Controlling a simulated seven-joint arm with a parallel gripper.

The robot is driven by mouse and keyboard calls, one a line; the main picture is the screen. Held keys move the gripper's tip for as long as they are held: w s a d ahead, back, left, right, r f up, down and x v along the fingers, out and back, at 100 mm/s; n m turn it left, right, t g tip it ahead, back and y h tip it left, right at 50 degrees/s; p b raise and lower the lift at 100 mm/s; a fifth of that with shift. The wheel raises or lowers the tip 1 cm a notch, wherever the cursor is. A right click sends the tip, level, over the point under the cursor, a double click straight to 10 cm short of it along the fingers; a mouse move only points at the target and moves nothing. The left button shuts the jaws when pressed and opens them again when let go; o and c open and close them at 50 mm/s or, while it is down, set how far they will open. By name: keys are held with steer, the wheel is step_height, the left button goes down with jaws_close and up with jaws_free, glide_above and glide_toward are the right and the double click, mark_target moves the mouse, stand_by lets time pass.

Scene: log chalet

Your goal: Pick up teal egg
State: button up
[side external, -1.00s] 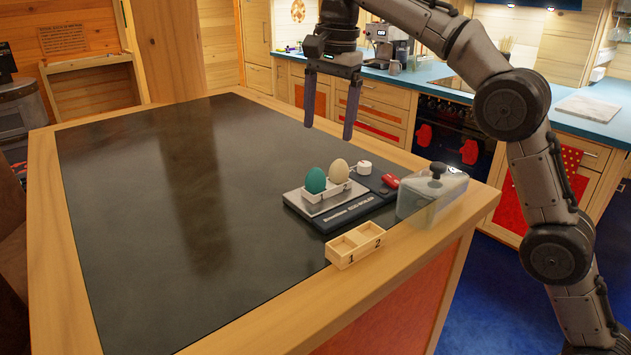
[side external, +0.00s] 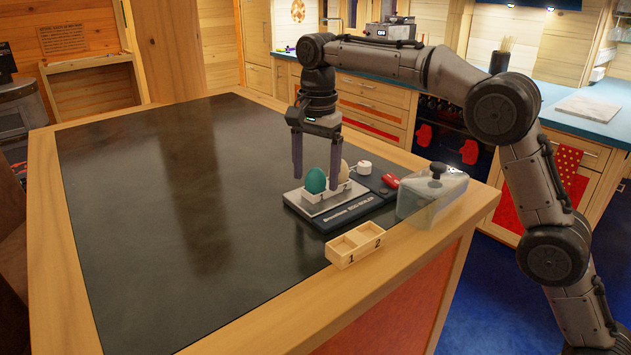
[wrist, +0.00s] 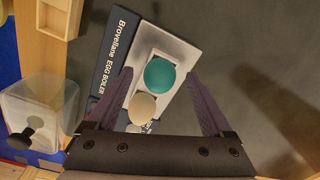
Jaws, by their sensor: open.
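The teal egg (side external: 315,180) stands in the front slot of a small white holder on the egg boiler (side external: 345,208). It also shows in the wrist view (wrist: 159,73). A cream egg (side external: 344,170) sits right behind it in the same holder, partly hidden by a finger in the side view; it also shows in the wrist view (wrist: 142,106). My gripper (side external: 316,174) is open and empty, pointing down. In the wrist view its fingers (wrist: 160,82) spread to either side of the eggs. I cannot tell whether a finger touches the teal egg.
A wooden tray with compartments 1 and 2 (side external: 340,261) stands in front of the boiler. A clear lid with a dark knob (side external: 432,195), a red object (side external: 390,180) and a small white timer-like item (side external: 364,167) are to the right. The dark tabletop (side external: 180,220) at left is clear.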

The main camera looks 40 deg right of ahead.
steer(key=shift+f, duration=0.5)
steer(key=c, duration=0.9)
steer(key=shift+o, duration=0.2)
steer(key=shift+r, duration=0.1)
